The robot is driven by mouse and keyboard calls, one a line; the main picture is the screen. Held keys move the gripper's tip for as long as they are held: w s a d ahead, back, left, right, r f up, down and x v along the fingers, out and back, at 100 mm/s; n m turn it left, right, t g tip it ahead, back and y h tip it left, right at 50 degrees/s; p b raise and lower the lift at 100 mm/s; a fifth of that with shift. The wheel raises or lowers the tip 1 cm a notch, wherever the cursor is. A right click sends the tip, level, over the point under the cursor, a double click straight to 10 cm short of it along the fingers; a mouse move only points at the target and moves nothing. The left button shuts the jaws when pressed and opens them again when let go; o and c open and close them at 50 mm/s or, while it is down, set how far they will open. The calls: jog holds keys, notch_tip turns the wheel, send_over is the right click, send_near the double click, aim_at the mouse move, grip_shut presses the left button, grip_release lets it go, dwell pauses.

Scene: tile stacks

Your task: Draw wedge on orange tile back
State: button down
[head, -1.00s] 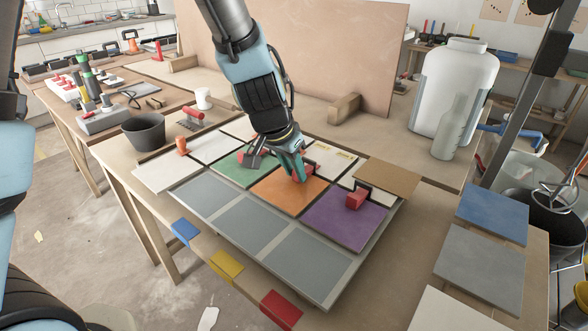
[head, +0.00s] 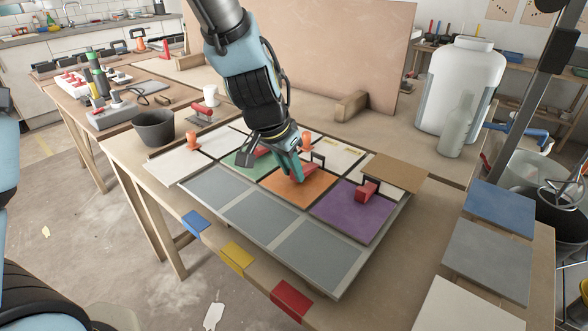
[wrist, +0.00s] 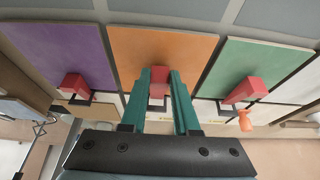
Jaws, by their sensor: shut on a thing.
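The orange tile (head: 292,194) lies in the tile row between a green tile (head: 238,164) and a purple tile (head: 352,213). A red wedge (wrist: 159,75) stands at the orange tile's edge, between my fingers in the wrist view; it also shows partly in the head view (head: 310,169). My gripper (wrist: 160,86) is shut on this wedge, one teal finger on each side. In the head view my gripper (head: 296,173) reaches down over the orange tile and hides part of the wedge.
Other red wedges stand at the purple tile (wrist: 74,86) and green tile (wrist: 245,90). An orange peg (wrist: 245,121) stands near the green tile. Grey tiles (head: 258,217) lie in front. A brown tile (head: 395,172) lies at right, and a dark bucket (head: 155,130) at left.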

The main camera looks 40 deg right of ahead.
jog(key=shift+a, duration=0.1)
jog(key=c, duration=0.6)
grip_release()
jog(key=shift+c, duration=0.2)
jog(key=shift+r, duration=0.15)
jog(key=v, duration=1)
jog(key=shift+r+p, duration=0.25)
jog(key=shift+p, duration=0.1)
jog(key=shift+a, duration=0.2)
jog(key=w+a+f+n+t+y, duration=0.15)
jog(key=w+a+n, duration=0.3)
jog(key=a, duration=0.45)
jog(key=w+a+f+n+g+y, duration=0.1)
jog(key=w+a+f+n, duration=0.15)
jog(key=w+a, duration=0.5)
jog(key=s+a+f+n+y, duration=0.1)
jog(key=a+n, duration=0.5)
jog(key=a, duration=1.1)
jog(key=shift+a+f+n+y, duration=0.3)
jog(key=shift+f+n+y, duration=0.05)
jog(key=shift+n, duration=0.05)
